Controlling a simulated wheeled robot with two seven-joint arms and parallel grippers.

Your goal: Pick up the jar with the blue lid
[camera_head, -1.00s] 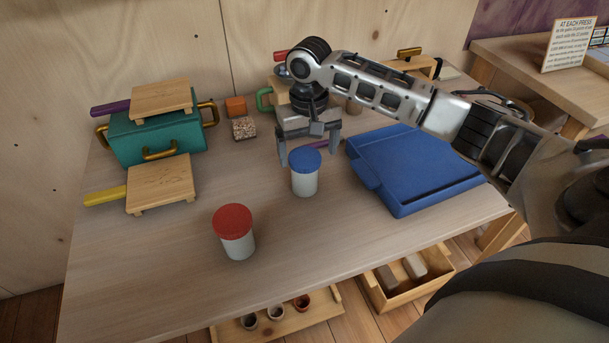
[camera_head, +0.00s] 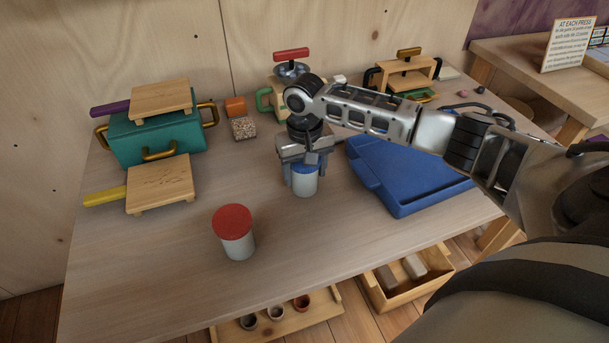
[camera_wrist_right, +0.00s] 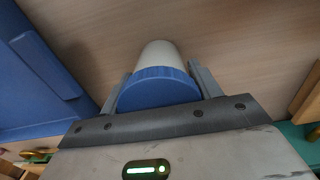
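The jar with the blue lid (camera_head: 304,184) stands upright on the table, its white body showing below my right gripper (camera_head: 305,170). That gripper points down, with one finger on each side of the lid. In the right wrist view, the blue lid (camera_wrist_right: 158,91) fills the space between the fingers (camera_wrist_right: 160,82), with no clear gap on either side. The gripper looks shut on the jar, and the jar shows no clear lift. My left gripper is not in view.
A red-lidded jar (camera_head: 234,232) stands front left of the blue-lidded one. A blue case (camera_head: 412,178) lies close on the right. A teal box (camera_head: 158,137) and wooden boards (camera_head: 161,184) are at left. The table between the jars is bare.

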